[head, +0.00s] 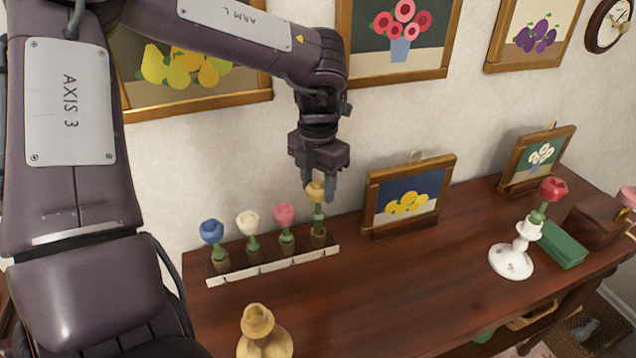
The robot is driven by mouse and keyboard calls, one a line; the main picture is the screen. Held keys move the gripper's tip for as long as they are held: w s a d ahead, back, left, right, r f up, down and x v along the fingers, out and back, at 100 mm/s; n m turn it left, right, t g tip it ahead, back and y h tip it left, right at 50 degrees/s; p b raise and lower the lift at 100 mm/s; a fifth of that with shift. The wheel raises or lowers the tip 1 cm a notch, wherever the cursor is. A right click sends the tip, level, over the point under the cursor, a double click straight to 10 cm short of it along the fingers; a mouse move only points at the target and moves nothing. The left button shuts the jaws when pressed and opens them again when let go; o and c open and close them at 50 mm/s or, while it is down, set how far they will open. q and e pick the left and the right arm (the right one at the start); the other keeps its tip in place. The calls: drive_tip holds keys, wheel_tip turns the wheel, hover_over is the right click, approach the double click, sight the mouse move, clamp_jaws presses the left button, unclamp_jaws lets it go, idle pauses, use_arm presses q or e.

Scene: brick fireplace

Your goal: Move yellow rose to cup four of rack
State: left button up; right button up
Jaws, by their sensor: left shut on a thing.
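The rack (275,267), a dark base with a white numbered front strip, stands on the left of the wooden table. A blue rose (212,230), a white rose (248,222) and a pink rose (284,215) stand upright in its first three cups from the left. The yellow rose (316,190) is upright over the rightmost cup (319,237), its green stem reaching into or just at the cup. My left gripper (317,188) points down from above, shut on the yellow rose's bloom. My right gripper is not in view.
A yellow candlestick-like holder (262,338) stands at the front. A white holder (513,260) with a red rose (552,190), a green box (563,245) and framed pictures (408,195) stand further right. The table's middle is clear.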

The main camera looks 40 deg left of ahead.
sight(316, 201)
use_arm(q)
drive_tip(key=shift+p, duration=0.3)
idle(0.5)
drive_tip(key=shift+f+b, duration=1.35)
drive_tip(key=shift+f, duration=0.6)
drive_tip(key=shift+s+a+f, duration=0.1)
drive_tip(key=shift+a+f, duration=0.1)
drive_tip(key=shift+f, duration=0.15)
drive_tip(key=o, duration=0.9)
drive_tip(key=shift+s+a+f+b, duration=0.1)
drive_tip(key=shift+a+f+b, duration=0.05)
drive_tip(key=shift+b, duration=0.2)
